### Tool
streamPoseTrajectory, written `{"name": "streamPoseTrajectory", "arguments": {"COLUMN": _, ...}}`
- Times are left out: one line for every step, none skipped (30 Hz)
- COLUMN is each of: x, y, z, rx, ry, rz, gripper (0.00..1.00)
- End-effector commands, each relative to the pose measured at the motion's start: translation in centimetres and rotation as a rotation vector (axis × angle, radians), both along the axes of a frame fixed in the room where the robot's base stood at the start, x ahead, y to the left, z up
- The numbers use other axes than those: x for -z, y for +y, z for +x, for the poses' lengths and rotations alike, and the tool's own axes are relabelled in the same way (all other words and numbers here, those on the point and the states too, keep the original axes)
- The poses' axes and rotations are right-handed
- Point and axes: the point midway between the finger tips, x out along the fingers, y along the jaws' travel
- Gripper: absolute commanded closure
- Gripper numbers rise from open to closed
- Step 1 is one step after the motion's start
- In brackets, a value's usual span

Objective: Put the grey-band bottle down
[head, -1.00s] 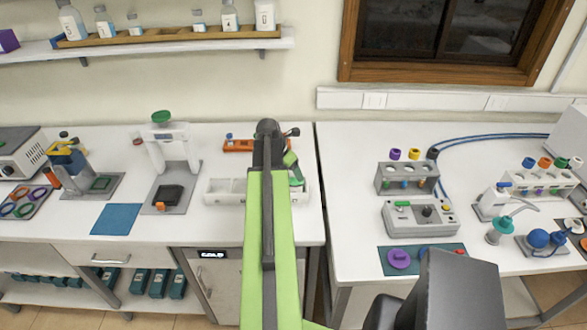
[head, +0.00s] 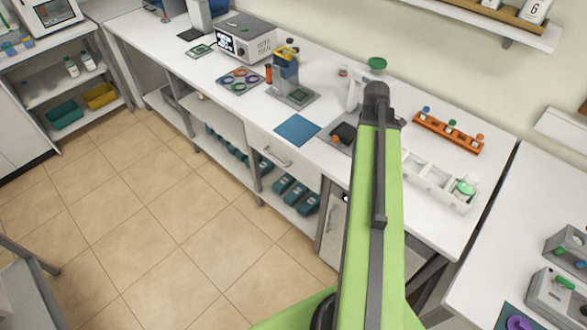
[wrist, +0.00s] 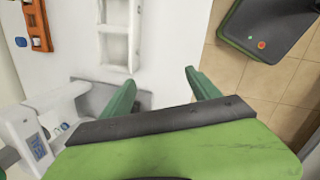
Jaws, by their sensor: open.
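A clear bottle with a green cap (head: 465,188) stands in the right-end compartment of the white rack (head: 428,178) in the head view. I cannot make out a grey band on it at this size. The white rack also shows in the wrist view (wrist: 115,68), at top centre, with no bottle visible in the part shown. My gripper (wrist: 160,80) is open in the wrist view, its two green fingers spread with nothing between them.
An orange rack (head: 447,135) with several small capped vials stands behind the white rack. A blue mat (head: 297,130) lies clear on the bench. A gap separates this bench from the right one.

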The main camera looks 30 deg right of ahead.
Motion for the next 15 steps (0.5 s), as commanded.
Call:
{"name": "streamPoseTrajectory", "arguments": {"x": 0.1, "y": 5.6, "z": 2.8, "rx": 0.056, "ry": -0.032, "rz": 0.030, "gripper": 0.29}}
{"name": "streamPoseTrajectory", "arguments": {"x": 0.2, "y": 8.8, "z": 4.2, "rx": 0.109, "ry": -0.050, "rz": 0.051, "gripper": 0.29}}
{"name": "streamPoseTrajectory", "arguments": {"x": 0.3, "y": 13.1, "z": 5.8, "rx": 0.178, "ry": -0.070, "rz": 0.080, "gripper": 0.29}}
{"name": "streamPoseTrajectory", "arguments": {"x": 0.4, "y": 16.4, "z": 6.7, "rx": 0.232, "ry": -0.082, "rz": 0.100, "gripper": 0.29}}
{"name": "streamPoseTrajectory", "arguments": {"x": 0.5, "y": 19.6, "z": 7.4, "rx": 0.284, "ry": -0.089, "rz": 0.122, "gripper": 0.29}}
{"name": "streamPoseTrajectory", "arguments": {"x": 0.5, "y": 23.7, "z": 8.0, "rx": 0.352, "ry": -0.096, "rz": 0.146, "gripper": 0.29}}
{"name": "streamPoseTrajectory", "arguments": {"x": 0.6, "y": 26.6, "z": 8.3, "rx": 0.400, "ry": -0.098, "rz": 0.162, "gripper": 0.29}}
{"name": "streamPoseTrajectory", "arguments": {"x": 0.6, "y": 29.2, "z": 8.4, "rx": 0.446, "ry": -0.098, "rz": 0.176, "gripper": 0.29}}
{"name": "streamPoseTrajectory", "arguments": {"x": 0.6, "y": 32.4, "z": 8.4, "rx": 0.502, "ry": -0.096, "rz": 0.193, "gripper": 0.29}}
{"name": "streamPoseTrajectory", "arguments": {"x": 0.7, "y": 34.5, "z": 8.3, "rx": 0.539, "ry": -0.092, "rz": 0.201, "gripper": 0.29}}
{"name": "streamPoseTrajectory", "arguments": {"x": 0.7, "y": 36.2, "z": 8.1, "rx": 0.572, "ry": -0.090, "rz": 0.210, "gripper": 0.29}}
{"name": "streamPoseTrajectory", "arguments": {"x": 0.7, "y": 38.2, "z": 7.9, "rx": 0.611, "ry": -0.086, "rz": 0.217, "gripper": 0.29}}
{"name": "streamPoseTrajectory", "arguments": {"x": 0.7, "y": 39.3, "z": 7.7, "rx": 0.634, "ry": -0.083, "rz": 0.221, "gripper": 0.29}}
{"name": "streamPoseTrajectory", "arguments": {"x": 0.7, "y": 40.2, "z": 7.6, "rx": 0.653, "ry": -0.081, "rz": 0.224, "gripper": 0.29}}
{"name": "streamPoseTrajectory", "arguments": {"x": 0.7, "y": 40.9, "z": 7.5, "rx": 0.671, "ry": -0.079, "rz": 0.226, "gripper": 0.29}}
